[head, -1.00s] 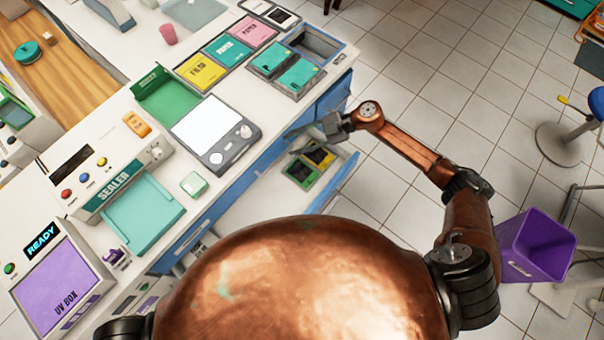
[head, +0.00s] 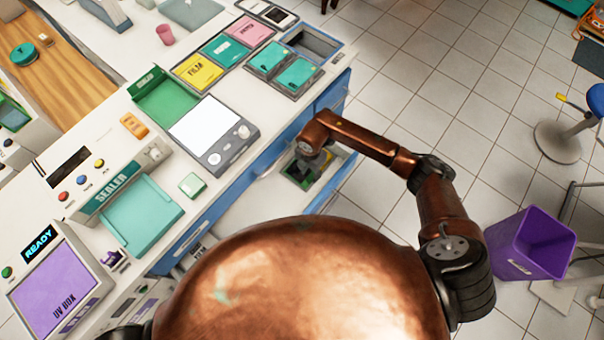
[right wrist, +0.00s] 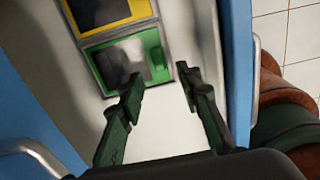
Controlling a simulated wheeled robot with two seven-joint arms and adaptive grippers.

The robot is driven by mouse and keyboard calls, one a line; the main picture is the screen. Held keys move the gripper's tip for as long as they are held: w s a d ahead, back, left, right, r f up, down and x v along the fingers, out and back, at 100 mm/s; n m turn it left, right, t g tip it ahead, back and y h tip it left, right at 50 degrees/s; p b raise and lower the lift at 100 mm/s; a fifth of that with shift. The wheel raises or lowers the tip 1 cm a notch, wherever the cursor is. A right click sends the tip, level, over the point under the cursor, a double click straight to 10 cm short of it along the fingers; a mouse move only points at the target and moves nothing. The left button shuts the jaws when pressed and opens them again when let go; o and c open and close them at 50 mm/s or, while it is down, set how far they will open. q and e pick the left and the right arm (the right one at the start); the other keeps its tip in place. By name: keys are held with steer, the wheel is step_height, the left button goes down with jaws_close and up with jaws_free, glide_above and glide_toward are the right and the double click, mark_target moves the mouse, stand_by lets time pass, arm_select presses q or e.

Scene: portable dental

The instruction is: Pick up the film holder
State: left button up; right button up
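Two framed flat pieces lie in the open drawer. I cannot tell for sure which is the film holder. The green-framed one (right wrist: 128,62) has a dark and grey middle and lies just beyond my right fingertips. The yellow-framed one (right wrist: 98,14) lies behind it, cut off by the picture's top edge. In the head view my right gripper (head: 301,170) is over the drawer and hides much of both pieces. In the right wrist view its two fingers (right wrist: 159,79) are apart with nothing between them. My left gripper is not in view.
The white drawer (head: 265,205) has a blue front (right wrist: 238,60) close at the right of my fingers. The counter above carries a light panel (head: 205,125), a sealer (head: 112,184) and a UV box (head: 55,290). A purple bin (head: 530,245) stands on the floor.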

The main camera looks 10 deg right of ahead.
mark_target(311, 178)
steer(key=f, duration=0.3)
steer(key=f+b, duration=0.1)
steer(key=f, duration=0.1)
steer(key=shift+w+d+f, duration=0.1)
steer(key=shift+w+d, duration=0.2)
jaws_close()
